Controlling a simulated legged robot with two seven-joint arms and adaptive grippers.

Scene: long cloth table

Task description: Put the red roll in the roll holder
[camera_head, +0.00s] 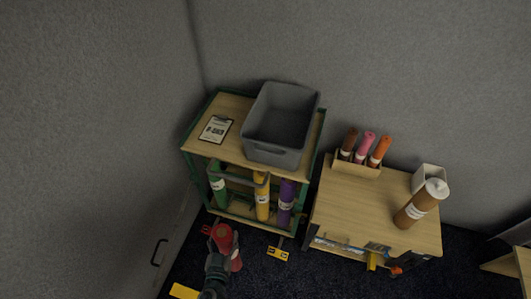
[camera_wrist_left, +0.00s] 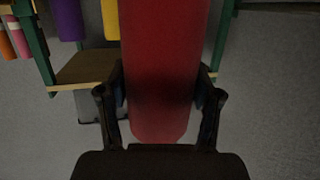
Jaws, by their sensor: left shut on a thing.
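The red roll (camera_head: 224,238) is upright or slightly tilted in front of the green-framed cart, clear of it. My left gripper (camera_head: 222,256) is shut on it; in the left wrist view the roll (camera_wrist_left: 165,65) fills the space between the two fingers (camera_wrist_left: 160,105). A gap shows between the green and yellow rolls. My right gripper is not in view.
A grey bin (camera_head: 277,153) and a clipboard (camera_head: 215,129) lie on the cart top. Dark carpet lies in front.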

